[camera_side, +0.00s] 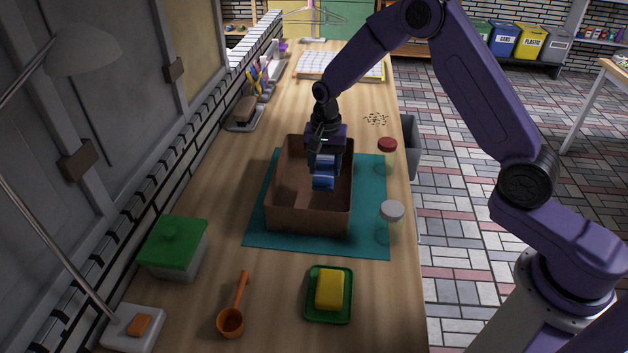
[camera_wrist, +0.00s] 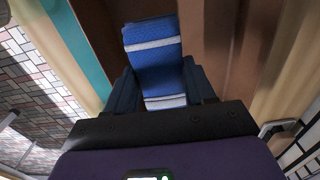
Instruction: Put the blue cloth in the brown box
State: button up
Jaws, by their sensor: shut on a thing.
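The brown box (camera_side: 290,216) stands open at the top on a teal mat (camera_side: 370,240) in the middle of the bench. My gripper (camera_side: 324,164) is over the right part of the box opening, pointing down. It is shut on the blue cloth (camera_side: 323,183), a rolled or folded piece with white stripes. In the wrist view the cloth (camera_wrist: 153,55) sticks out between the two dark fingers (camera_wrist: 160,92), with the brown box (camera_wrist: 222,45) behind it. I cannot tell whether the cloth touches the box floor.
Jars with a red lid (camera_side: 387,145) and a white lid (camera_side: 392,211) stand right of the box. In front are a green-lidded container (camera_side: 172,245), an orange scoop (camera_side: 232,318) and a yellow sponge (camera_side: 329,290) on a green dish. A lamp (camera_side: 75,265) stands at left.

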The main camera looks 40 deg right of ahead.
jog(key=w+f, duration=0.1)
jog(key=f, duration=0.1)
jog(key=w+f, duration=0.2)
jog(key=shift+w+a+f, duration=0.2)
jog(key=shift+w+f, duration=0.05)
jog(key=shift+w, duration=0.05)
jog(key=shift+f, duration=1.55)
jog(key=shift+f, duration=0.1)
jog(key=o, duration=1)
